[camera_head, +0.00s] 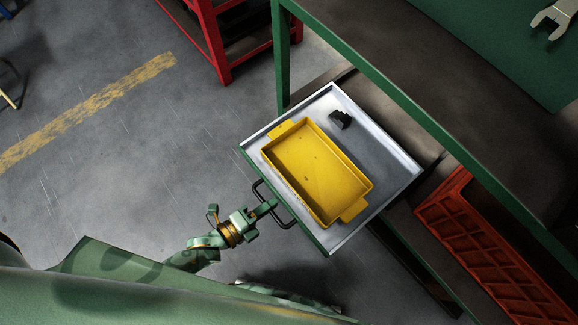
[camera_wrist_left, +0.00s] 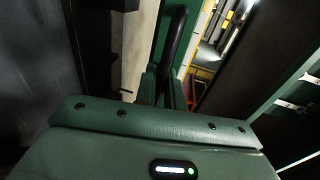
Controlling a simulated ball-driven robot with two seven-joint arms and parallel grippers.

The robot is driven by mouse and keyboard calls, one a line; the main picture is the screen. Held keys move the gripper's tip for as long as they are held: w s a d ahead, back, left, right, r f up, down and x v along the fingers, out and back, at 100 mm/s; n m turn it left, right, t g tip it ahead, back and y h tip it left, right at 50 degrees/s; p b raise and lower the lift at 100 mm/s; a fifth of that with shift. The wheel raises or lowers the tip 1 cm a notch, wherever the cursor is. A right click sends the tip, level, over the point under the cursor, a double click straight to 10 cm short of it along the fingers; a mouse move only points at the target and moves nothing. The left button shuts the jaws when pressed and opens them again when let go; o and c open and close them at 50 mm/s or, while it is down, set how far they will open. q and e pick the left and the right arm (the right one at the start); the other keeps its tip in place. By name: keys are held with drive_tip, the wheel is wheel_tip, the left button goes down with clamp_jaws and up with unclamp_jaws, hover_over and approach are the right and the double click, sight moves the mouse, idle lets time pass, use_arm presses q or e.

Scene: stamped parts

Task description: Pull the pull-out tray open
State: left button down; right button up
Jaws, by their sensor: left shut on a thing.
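The pull-out tray (camera_head: 390,150) is a grey metal drawer that stands well out from under the workbench in the head view. Its black bar handle (camera_head: 286,215) is on the front face, at the lower left. My left gripper (camera_head: 270,206) is shut on the handle. In the left wrist view the handle (camera_wrist_left: 174,42) rises as a dark curved bar from between the fingers of my left gripper (camera_wrist_left: 163,88). The tray holds a yellow bin (camera_head: 318,165), which looks empty, and a small dark part (camera_head: 340,119). My right gripper is not in view.
The green-framed workbench (camera_head: 400,94) overhangs the tray's back, with a wrench (camera_head: 553,20) on top. An orange-red crate (camera_head: 480,240) sits below at the right. A red rack (camera_head: 212,40) stands at the back.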

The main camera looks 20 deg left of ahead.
use_arm(q)
drive_tip(key=f+v, duration=0.1)
drive_tip(key=v, duration=0.6)
drive_tip(key=shift+s+f, duration=0.25)
drive_tip(key=shift+a, duration=0.15)
drive_tip(key=c, duration=1.8)
unclamp_jaws()
drive_tip(key=shift+c, duration=0.2)
